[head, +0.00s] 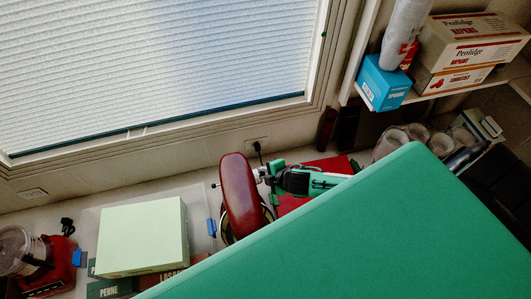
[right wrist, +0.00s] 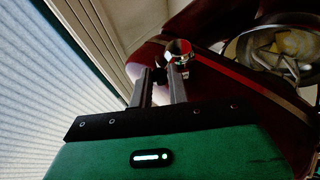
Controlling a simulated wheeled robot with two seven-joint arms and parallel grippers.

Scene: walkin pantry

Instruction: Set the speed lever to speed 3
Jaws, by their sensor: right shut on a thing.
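A dark red stand mixer (head: 241,195) stands on the counter in the head view, and its red body (right wrist: 205,85) fills much of the right wrist view. My right gripper (head: 264,174) comes to the mixer's side from the right. In the right wrist view its two grey fingers (right wrist: 165,75) are shut on the mixer's speed lever, whose shiny silver knob (right wrist: 179,50) shows at the fingertips. The lever's stem is mostly hidden, and I cannot read any speed marks. My left gripper is not in view.
The mixer's metal bowl (right wrist: 280,45) holds something pale. A pale green box (head: 142,236) sits left of the mixer, with a red appliance (head: 60,264) farther left. A window (head: 160,70) is behind. Napkin boxes (head: 480,52) and a blue box (head: 384,84) stand on the upper right shelf.

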